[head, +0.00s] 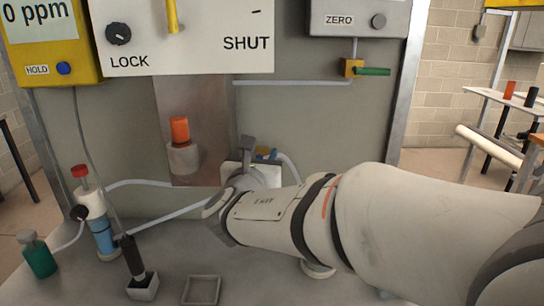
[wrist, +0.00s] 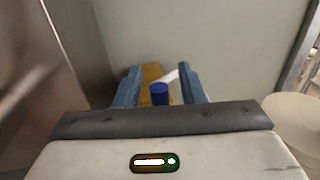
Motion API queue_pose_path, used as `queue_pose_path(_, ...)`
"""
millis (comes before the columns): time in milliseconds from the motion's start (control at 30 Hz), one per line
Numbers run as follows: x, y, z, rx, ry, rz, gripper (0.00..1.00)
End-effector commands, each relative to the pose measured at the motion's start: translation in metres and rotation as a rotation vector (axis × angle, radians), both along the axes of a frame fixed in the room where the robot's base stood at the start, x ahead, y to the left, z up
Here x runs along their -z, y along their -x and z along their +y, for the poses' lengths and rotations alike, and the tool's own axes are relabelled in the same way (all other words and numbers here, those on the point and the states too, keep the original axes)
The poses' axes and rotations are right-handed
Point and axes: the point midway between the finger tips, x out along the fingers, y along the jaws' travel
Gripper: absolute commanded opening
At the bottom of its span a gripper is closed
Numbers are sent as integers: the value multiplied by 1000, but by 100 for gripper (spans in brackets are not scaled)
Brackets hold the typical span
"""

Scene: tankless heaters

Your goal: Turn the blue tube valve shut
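The blue tube valve has a brass body (wrist: 151,74) and a blue handle (wrist: 160,94). In the wrist view they show between the two blue-padded fingers of my gripper (wrist: 160,88). A gap is visible on each side of the handle, so my gripper is open around it without a visible grip. A pale tube (wrist: 171,76) leads off the valve to the upper right. My wrist hides part of the valve there.
A green-handled valve (head: 372,71) sits higher on the panel (head: 320,125). An orange-capped part (head: 180,130) is left of my gripper. On the bench are a blue cylinder with a red top (head: 97,215), a green bottle (head: 39,257), a black-handled tool (head: 132,258) and an empty tray (head: 201,290).

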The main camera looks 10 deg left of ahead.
Motion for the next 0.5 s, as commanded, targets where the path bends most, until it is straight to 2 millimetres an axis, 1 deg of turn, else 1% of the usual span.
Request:
queue_pose_path(133, 0, 0, 0, 0, 0, 0, 36)
queue_pose_path(500, 0, 1, 0, 0, 0, 0, 6)
